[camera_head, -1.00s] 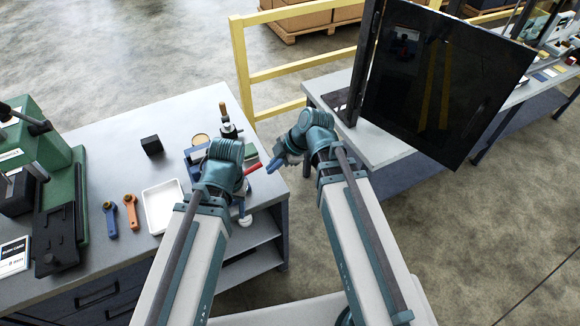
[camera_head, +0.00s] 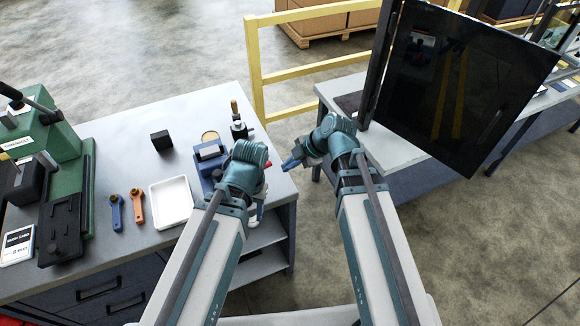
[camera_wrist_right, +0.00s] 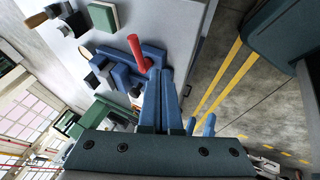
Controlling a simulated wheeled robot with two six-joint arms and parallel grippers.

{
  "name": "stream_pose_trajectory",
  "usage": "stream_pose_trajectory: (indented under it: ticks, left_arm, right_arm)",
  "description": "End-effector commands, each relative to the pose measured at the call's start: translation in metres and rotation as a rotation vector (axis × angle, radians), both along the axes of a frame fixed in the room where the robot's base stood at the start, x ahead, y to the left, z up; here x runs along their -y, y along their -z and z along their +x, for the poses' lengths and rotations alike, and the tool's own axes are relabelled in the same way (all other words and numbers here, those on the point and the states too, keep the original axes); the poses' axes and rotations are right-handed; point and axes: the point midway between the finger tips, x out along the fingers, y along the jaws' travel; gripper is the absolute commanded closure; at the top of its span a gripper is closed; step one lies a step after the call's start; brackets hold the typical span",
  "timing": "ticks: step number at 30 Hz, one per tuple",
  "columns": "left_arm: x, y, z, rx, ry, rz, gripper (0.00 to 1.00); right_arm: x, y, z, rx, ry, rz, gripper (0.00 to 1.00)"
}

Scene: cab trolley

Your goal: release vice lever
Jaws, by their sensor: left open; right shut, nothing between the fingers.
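The blue vice (camera_head: 208,172) stands near the right end of the grey workbench, partly hidden by my left wrist. Only the red tip of its lever (camera_head: 268,164) shows beside that wrist in the head view. In the right wrist view the red lever (camera_wrist_right: 138,52) stands out from the blue vice (camera_wrist_right: 122,72). My left gripper (camera_head: 258,212) is open, low at the bench's right edge, its fingers mostly hidden. My right gripper (camera_head: 289,164) is shut and empty, pointing left, a little right of the lever tip. Its closed fingers (camera_wrist_right: 160,98) show below the lever in the right wrist view.
A white tray (camera_head: 171,203), blue and orange keyed tools (camera_head: 137,205), a black block (camera_head: 161,140) and a green machine (camera_head: 50,150) are on the bench. A yellow rail (camera_head: 320,67) and a dark panel (camera_head: 450,85) stand behind and right.

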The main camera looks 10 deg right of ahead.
Motion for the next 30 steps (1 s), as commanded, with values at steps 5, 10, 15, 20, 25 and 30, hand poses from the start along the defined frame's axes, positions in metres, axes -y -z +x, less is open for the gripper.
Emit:
stream_pose_trajectory:
  ticks: [5, 10, 15, 20, 25, 30]
  left_arm:
    - [0.000, 0.034, 0.000, 0.000, -0.001, 0.000, 0.50]
    - [0.000, 0.056, 0.000, 0.000, -0.001, 0.000, 0.50]
    - [0.000, 0.059, 0.000, 0.000, -0.001, 0.000, 0.50]
    - [0.000, 0.061, 0.000, 0.000, -0.001, 0.000, 0.50]
    - [0.000, 0.061, 0.000, 0.000, -0.001, 0.000, 0.50]
    - [0.000, 0.061, 0.000, 0.000, -0.001, 0.000, 0.50]
  right_arm:
    - [-0.016, 0.034, 0.009, 0.001, -0.002, 0.000, 1.00]
    - [-0.030, 0.056, 0.015, 0.001, -0.002, 0.000, 1.00]
    - [-0.040, 0.059, 0.036, 0.001, 0.000, 0.000, 1.00]
    - [-0.047, 0.061, 0.048, 0.001, 0.000, 0.000, 1.00]
    - [-0.049, 0.061, 0.052, 0.000, 0.000, 0.000, 1.00]
    - [-0.049, 0.061, 0.052, 0.001, 0.000, 0.000, 1.00]
